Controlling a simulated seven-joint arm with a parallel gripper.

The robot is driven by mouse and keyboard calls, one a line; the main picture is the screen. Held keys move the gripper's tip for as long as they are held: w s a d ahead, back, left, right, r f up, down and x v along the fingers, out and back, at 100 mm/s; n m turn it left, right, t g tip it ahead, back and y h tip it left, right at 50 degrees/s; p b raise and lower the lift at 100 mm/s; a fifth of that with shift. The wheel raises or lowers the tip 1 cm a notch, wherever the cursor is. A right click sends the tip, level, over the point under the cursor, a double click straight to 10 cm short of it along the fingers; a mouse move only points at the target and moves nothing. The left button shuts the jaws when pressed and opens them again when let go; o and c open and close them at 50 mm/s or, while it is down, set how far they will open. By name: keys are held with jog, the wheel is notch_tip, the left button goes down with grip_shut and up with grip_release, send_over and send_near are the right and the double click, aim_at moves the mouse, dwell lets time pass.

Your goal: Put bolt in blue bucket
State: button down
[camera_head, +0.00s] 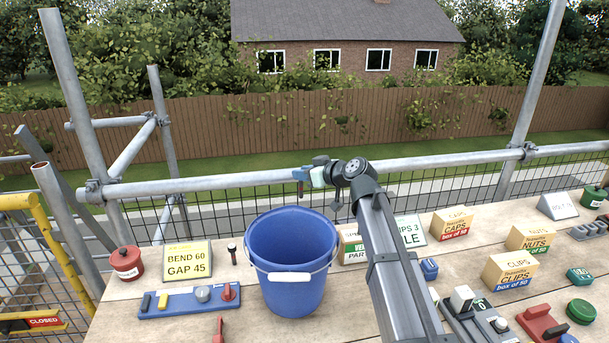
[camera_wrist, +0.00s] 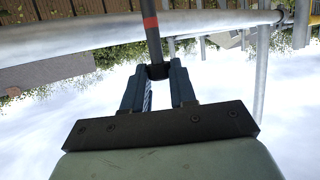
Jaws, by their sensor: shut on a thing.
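The blue bucket (camera_head: 290,295) stands upright on the wooden table, its white handle grip at the front. My gripper (camera_head: 300,175) is above and behind the bucket's rim, level with the scaffold rail. In the wrist view my gripper (camera_wrist: 159,75) is shut on the bolt (camera_wrist: 153,45), a dark rod with a red band and a wider end between the fingertips. A small dark upright piece (camera_head: 232,254) with a red band stands on the table left of the bucket.
A BEND 60 GAP 45 sign (camera_head: 187,262), a red lidded pot (camera_head: 126,263) and a blue control panel (camera_head: 190,300) are left of the bucket. Cartons (camera_head: 451,224) and switch boxes stand to the right. A scaffold rail (camera_head: 225,185) runs behind the table.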

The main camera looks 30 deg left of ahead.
jog(key=shift+a+r+h, duration=0.1)
jog(key=shift+a+h, duration=0.05)
jog(key=shift+h, duration=0.25)
jog(key=s+d+r+m+g+h, duration=0.1)
jog(key=s+r+g+h, duration=0.15)
jog(key=s+r, duration=0.35)
jog(key=s+d+r+g+h, duration=0.15)
jog(key=s+r+h, duration=0.25)
jog(key=r, duration=0.4)
jog(key=s+d+f+m+t, duration=0.1)
jog(key=s+d+f+m, duration=0.3)
jog(key=m, duration=0.7)
jog(key=s+d+f+m+t, duration=0.1)
jog(key=d+f+m, duration=0.4)
jog(key=m, duration=0.7)
notch_tip(320, 180, down, 10)
jog(key=d, duration=0.1)
jog(key=shift+s, duration=0.15)
